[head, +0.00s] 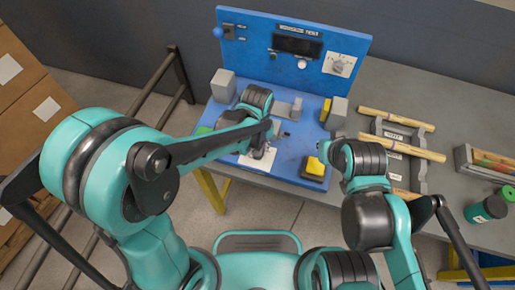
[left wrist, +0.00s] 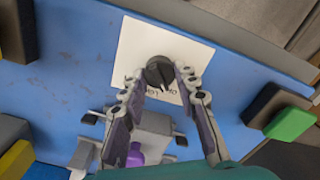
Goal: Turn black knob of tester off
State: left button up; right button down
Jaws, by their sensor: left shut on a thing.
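The tester (head: 225,60) is a blue bench unit with an upright panel and a flat blue base. On its base is a white plate (head: 248,163) with printed lettering, which also shows in the left wrist view (left wrist: 187,50). The black knob (left wrist: 158,71) sits on this plate. My left gripper (left wrist: 162,78) is shut on the knob, one finger on each side. In the head view my left gripper (head: 260,148) covers the knob. The printed words are partly hidden by the fingers. My right gripper (head: 328,150) is beside the yellow block; its fingers are not clear.
The panel carries a dark display (head: 297,45) and another dial (head: 341,65) on white. A yellow block (head: 315,168) and grey blocks stand on the base. Wooden rods (head: 397,118) lie in a grey rack to the right. A green-lidded jar (head: 484,210) stands farther right.

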dwell(0.5)
pick_arm(q)
jog(key=o, duration=1.2)
jog(key=shift+c, duration=0.2)
notch_tip(320, 180, up, 12)
jog(key=shift+a, duration=0.1)
jog(key=s+a+m+t, duration=0.1)
jog(key=s+a+t, duration=0.2)
jog(key=a, duration=0.5)
jog(key=s+a+r+m+t, duration=0.1)
jog(key=s+a+t, duration=0.2)
jog(key=a, duration=0.6)
jog(key=shift+a+m+t, duration=0.3)
jog(key=shift+m+t, duration=0.1)
jog(key=shift+t, duration=0.1)
